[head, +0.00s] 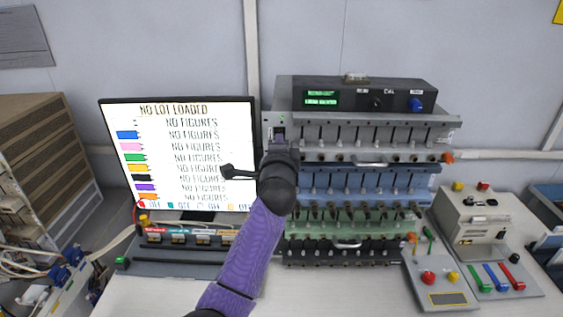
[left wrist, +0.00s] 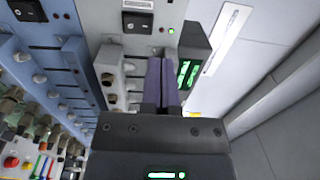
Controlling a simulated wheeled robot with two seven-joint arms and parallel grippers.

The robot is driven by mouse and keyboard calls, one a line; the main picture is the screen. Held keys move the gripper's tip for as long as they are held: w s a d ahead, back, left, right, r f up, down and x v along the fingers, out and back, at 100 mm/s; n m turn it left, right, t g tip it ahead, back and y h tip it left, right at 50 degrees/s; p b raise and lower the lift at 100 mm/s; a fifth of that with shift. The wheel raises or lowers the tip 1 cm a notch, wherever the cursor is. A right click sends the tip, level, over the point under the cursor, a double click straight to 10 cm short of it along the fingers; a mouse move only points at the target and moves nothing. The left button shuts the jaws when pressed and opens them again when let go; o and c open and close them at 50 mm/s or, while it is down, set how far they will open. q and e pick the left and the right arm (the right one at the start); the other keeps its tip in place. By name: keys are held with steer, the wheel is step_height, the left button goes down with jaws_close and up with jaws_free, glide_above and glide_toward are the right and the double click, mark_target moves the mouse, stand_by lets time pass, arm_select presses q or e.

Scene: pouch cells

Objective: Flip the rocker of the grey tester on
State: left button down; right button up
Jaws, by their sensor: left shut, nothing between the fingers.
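The grey tester (head: 375,126) is the top tier of the stacked rack in the head view. Which way the rocker is tipped I cannot tell. My left gripper (head: 279,133) is at the left end of the grey tester, hiding part of that panel. In the left wrist view its purple fingers (left wrist: 161,62) are shut and empty, just below the rocker in the picture and apparently apart from it. My right gripper is out of view.
A blue tester (head: 365,180) and a green tester (head: 365,222) sit below; the blue one has its own rocker (left wrist: 27,10). A black display box (head: 365,94) stands on top. A monitor (head: 180,155) is close at the left. A control box (head: 482,225) stands at right.

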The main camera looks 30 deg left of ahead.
arm_select(q)
steer(key=p+v, duration=0.1)
steer(key=v, duration=0.6)
steer(key=shift+s+r, duration=0.4)
steer(key=shift+r, duration=0.1)
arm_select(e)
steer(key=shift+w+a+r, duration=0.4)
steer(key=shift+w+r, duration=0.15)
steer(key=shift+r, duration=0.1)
arm_select(q)
steer(key=shift+s+d, duration=0.1)
steer(key=shift+d, duration=0.05)
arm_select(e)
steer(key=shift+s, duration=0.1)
